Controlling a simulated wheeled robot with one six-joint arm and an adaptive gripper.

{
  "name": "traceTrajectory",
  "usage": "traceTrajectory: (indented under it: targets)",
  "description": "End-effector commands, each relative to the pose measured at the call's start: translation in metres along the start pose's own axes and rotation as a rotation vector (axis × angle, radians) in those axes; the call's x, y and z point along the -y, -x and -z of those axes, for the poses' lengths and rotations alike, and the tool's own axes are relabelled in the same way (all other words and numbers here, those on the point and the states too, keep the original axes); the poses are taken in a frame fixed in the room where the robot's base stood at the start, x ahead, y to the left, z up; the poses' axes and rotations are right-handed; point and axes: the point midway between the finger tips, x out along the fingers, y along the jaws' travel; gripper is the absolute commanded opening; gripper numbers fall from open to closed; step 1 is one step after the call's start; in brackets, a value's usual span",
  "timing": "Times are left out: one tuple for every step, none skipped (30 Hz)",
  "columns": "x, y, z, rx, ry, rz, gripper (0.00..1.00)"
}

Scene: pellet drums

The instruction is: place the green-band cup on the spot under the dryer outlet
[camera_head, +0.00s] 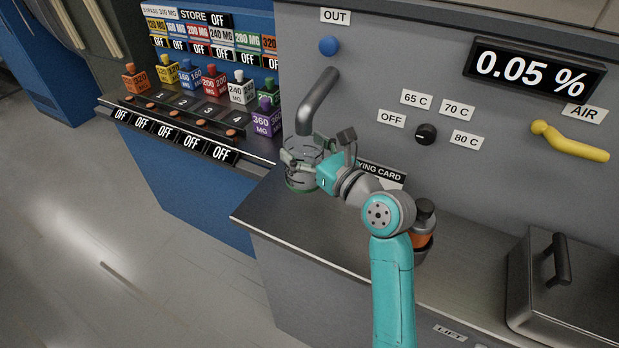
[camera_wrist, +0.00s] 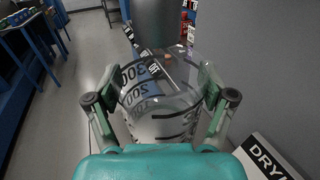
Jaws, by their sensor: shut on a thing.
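A clear cup (camera_head: 301,181) with black measuring marks is in my gripper (camera_head: 303,160), at the left end of the steel counter. In the wrist view the cup (camera_wrist: 160,125) sits upright between both fingers of my gripper (camera_wrist: 160,100). In the wrist view the outlet (camera_wrist: 160,22) is behind and above the cup rim. The spot is hidden, and I cannot tell whether the cup touches the counter.
A drying card sign (camera_head: 382,172) stands right of my gripper. A dark-topped container with an orange band (camera_head: 422,240) is behind my arm. A lidded steel box (camera_head: 567,290) is at the right. Several coloured blocks stand on the store shelf (camera_head: 190,108). The counter's front left (camera_head: 275,215) is clear.

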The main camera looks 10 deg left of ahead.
Motion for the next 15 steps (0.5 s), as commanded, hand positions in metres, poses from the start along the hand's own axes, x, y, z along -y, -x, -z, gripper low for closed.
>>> traceTrajectory:
  targets:
    - [0.0, 0.0, 0.01, -0.003, -0.003, 0.001, 0.29]
    - [0.0, 0.0, 0.014, -0.002, -0.002, 0.001, 0.29]
    - [0.0, 0.0, 0.019, -0.002, -0.003, 0.001, 0.29]
    - [0.0, 0.0, 0.022, -0.001, -0.003, 0.001, 0.29]
    - [0.0, 0.0, 0.024, 0.0, -0.001, 0.001, 0.29]
    - [0.0, 0.0, 0.026, 0.0, 0.0, 0.002, 0.29]
    - [0.0, 0.0, 0.028, 0.0, 0.0, 0.002, 0.29]
    - [0.0, 0.0, 0.029, 0.0, 0.0, 0.002, 0.29]
    - [0.0, 0.0, 0.032, 0.0, -0.001, 0.002, 0.29]
    - [0.0, 0.0, 0.035, -0.001, -0.001, 0.001, 0.29]
    - [0.0, 0.0, 0.037, -0.001, -0.001, 0.001, 0.29]
    - [0.0, 0.0, 0.042, -0.001, -0.002, 0.002, 0.29]
    - [0.0, 0.0, 0.046, -0.001, -0.003, 0.002, 0.29]
    - [0.0, 0.0, 0.051, -0.002, -0.003, 0.002, 0.29]
    - [0.0, 0.0, 0.057, -0.002, -0.002, 0.002, 0.29]
